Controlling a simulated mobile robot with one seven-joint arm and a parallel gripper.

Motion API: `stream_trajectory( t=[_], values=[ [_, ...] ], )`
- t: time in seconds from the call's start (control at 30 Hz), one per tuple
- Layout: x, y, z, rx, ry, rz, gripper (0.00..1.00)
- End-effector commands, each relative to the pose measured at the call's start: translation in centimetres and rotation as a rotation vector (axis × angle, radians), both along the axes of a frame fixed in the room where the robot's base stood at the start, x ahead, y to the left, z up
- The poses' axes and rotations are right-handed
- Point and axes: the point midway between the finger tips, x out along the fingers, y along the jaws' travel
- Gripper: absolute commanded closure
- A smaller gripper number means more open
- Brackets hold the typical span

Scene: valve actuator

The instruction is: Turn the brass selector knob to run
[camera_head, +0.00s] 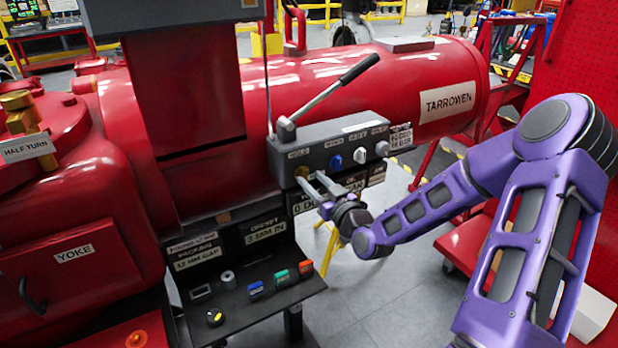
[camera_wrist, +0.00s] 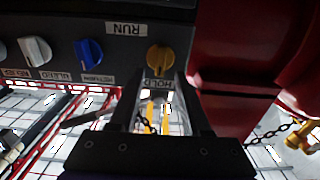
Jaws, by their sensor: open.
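The brass selector knob (camera_head: 301,171) is at the left end of the grey control box (camera_head: 330,140). It also shows in the wrist view (camera_wrist: 160,59), which is upside down, with a RUN label (camera_wrist: 126,28) and a HOLD label (camera_wrist: 158,85) by it. My gripper (camera_head: 311,179) is open and empty in front of the box. In the wrist view, its fingertips (camera_wrist: 159,76) stand either side of the HOLD label and line up with the knob, just short of it. I cannot tell the exact gap. The fingers partly cover the knob in the head view.
A blue knob (camera_head: 336,162) and white knobs (camera_head: 360,155) sit along the same box face. A long lever (camera_head: 330,95) rises above the box. A black shelf (camera_head: 265,300) with coloured blocks is below left. The red TARROWEN cylinder (camera_head: 400,75) lies behind.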

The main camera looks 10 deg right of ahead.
Motion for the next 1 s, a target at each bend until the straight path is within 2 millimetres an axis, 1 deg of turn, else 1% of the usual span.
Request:
stream_trajectory(
  t=[0.03,0.1,0.2,0.53,0.8,1.0],
  values=[
    [0.7,0.2,0.0,0.001,-0.002,0.0,0.53],
    [1.4,0.5,0.0,-0.001,-0.001,0.002,0.53],
    [2.0,0.7,0.0,0.0,-0.001,0.0,0.53],
    [2.3,0.7,0.0,-0.001,0.0,-0.001,0.53],
    [2.3,0.7,0.0,-0.001,0.0,0.0,1.0],
    [2.3,0.7,0.0,-0.001,0.0,0.0,1.0]
  ],
)
